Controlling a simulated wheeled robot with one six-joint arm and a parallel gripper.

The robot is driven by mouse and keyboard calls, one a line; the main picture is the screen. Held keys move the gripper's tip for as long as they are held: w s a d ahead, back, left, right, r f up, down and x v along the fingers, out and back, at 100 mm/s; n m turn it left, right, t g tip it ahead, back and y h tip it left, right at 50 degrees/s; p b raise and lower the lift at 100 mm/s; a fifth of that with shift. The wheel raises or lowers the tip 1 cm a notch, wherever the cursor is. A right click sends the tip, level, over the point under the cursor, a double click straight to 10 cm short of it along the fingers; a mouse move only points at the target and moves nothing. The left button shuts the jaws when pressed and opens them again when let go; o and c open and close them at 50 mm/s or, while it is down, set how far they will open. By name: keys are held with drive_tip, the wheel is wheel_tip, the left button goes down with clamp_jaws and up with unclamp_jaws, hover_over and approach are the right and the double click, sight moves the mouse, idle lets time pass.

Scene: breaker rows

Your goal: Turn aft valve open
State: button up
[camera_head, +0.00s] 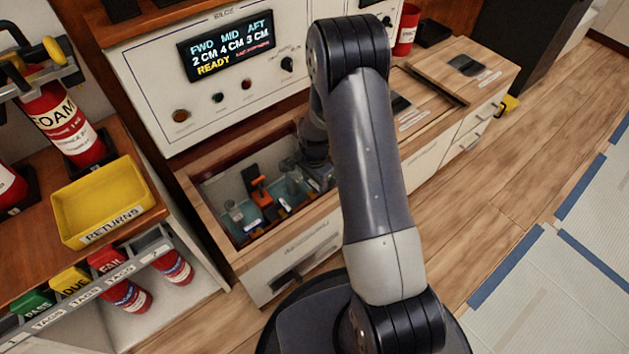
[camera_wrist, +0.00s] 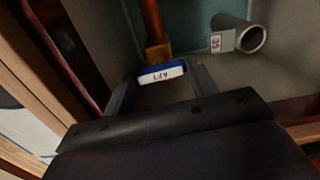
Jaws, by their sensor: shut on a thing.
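The aft valve's handle (camera_wrist: 162,73) shows in the wrist view as a blue tab with a white label, read upside down as AFT. A rust-orange bar runs from it toward the top of the view. My gripper (camera_wrist: 163,82) has one finger on each side of the tab and is shut on it. In the head view my gripper (camera_head: 319,174) reaches down into the open bay at its right end. An orange valve part (camera_head: 258,190) stands in the bay. My arm and gripper hide part of the bay, and the valve's exact angle is unclear.
The bay has a wooden rim (camera_head: 205,220). A grey open pipe (camera_wrist: 245,36) with a number tag stands near the tab. The bilge panel display (camera_head: 230,45) reads FWD 2, MID 4, AFT 3 CM, READY. A yellow returns tray (camera_head: 92,172) stands left.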

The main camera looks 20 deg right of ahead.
drive_tip(key=shift+m, duration=0.5)
drive_tip(key=o, duration=1)
